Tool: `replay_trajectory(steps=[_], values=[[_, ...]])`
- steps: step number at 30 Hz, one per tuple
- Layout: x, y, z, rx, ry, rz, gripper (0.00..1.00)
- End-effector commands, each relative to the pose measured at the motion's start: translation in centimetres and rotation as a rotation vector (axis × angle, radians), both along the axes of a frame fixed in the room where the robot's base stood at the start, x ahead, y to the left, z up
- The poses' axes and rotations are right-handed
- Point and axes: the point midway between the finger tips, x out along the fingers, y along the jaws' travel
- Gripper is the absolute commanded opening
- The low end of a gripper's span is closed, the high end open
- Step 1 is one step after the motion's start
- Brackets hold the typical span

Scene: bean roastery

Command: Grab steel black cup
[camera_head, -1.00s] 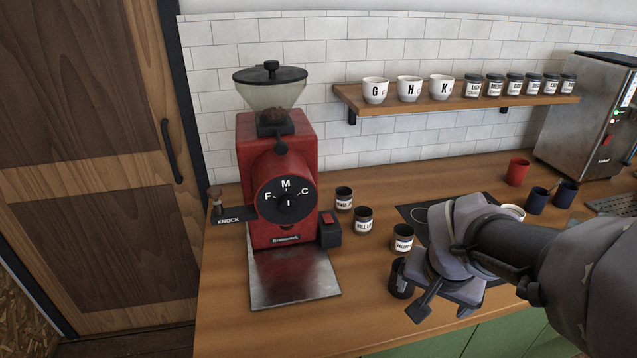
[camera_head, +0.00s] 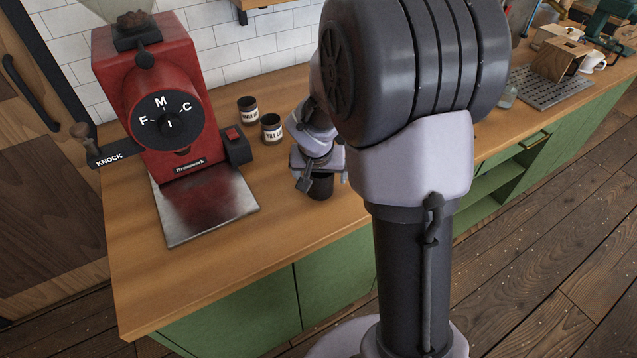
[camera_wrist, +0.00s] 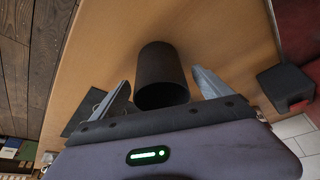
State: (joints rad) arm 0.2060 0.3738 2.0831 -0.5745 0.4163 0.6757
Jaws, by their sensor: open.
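The black cup (camera_head: 320,188) stands on the wooden counter near its front edge, partly hidden by my gripper in the head view. In the wrist view the cup (camera_wrist: 162,72) is a plain dark cylinder between my two fingers. My gripper (camera_wrist: 161,84) is open, with one finger on each side of the cup and a narrow gap showing at each side. In the head view my gripper (camera_head: 318,172) is low over the counter at the cup, and its fingers are only partly visible.
A red grinder (camera_head: 160,105) with a metal plate (camera_head: 205,205) stands to the left. Two labelled dark jars (camera_head: 248,110) (camera_head: 271,129) stand behind the cup. My arm hides much of the counter (camera_head: 230,265) to the right. The counter's front left is clear.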

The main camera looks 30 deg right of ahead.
Motion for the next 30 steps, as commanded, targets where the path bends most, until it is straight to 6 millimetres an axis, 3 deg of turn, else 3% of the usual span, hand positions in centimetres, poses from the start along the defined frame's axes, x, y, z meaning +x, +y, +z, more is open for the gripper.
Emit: replay_trajectory(steps=[1,3,9,20,30], values=[[0.4,-0.3,-1.5,0.0,0.001,0.0,0.89],[0.7,-0.5,-2.5,0.0,0.002,0.0,0.89],[0.8,-0.6,-2.3,0.0,0.0,-0.001,0.89],[0.8,-0.6,-2.3,0.0,0.0,0.0,0.18],[0.8,-0.6,-1.5,-0.001,-0.001,0.0,0.18]])
